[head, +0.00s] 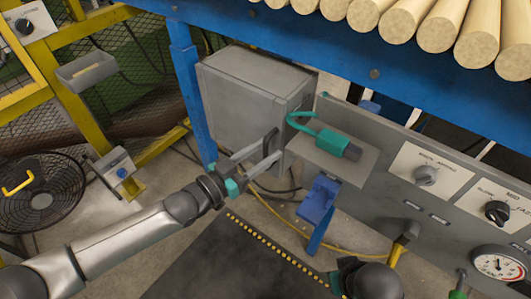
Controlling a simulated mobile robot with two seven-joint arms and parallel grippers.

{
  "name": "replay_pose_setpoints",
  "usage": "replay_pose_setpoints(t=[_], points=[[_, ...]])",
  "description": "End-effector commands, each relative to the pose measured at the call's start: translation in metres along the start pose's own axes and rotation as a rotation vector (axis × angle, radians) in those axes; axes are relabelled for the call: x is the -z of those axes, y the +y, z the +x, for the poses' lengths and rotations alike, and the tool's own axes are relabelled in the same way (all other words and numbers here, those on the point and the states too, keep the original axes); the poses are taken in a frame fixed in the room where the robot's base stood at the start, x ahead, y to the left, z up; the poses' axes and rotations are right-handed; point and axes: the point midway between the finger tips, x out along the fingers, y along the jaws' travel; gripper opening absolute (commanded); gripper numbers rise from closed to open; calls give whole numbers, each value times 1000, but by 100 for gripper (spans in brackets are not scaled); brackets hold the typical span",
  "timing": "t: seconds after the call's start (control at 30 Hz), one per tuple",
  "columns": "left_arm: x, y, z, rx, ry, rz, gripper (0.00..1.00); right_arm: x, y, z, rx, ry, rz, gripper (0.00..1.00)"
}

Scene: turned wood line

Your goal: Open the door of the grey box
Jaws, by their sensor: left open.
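The grey box (238,100) stands under the blue beam, left of centre in the head view. Its broad front face looks closed, with no gap seen along its edges. My left gripper (268,153) is at the lower right part of the box, its fingers spread and pointing toward it. A grey upright piece between the fingertips may be a handle or part of a finger; I cannot tell which, nor whether they touch. A dark wrist with teal parts, seemingly that of my right arm (368,279), shows at the bottom edge; its fingers are not clear.
A control panel (420,178) runs to the right. A blue post (187,85) stands left of the box. A fan (40,190) is far left.

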Motion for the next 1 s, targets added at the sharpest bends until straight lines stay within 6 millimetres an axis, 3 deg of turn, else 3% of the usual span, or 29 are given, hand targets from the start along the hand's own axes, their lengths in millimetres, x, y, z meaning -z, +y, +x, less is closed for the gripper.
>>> replay_pose_setpoints(t=[0.4, 0.83, 1.0], points=[[0, 0, 7, -1, 0, 0, 47, 3, 0, -5, -1, 8, 0, 50], [0, 0, 6, 0, 0, 0, 0, 3, 0, -5, -1, 9, 1, 50], [0, 0, 6, 0, 0, 0, 0, 3, 0, -5, -1, 9, 1, 50]])
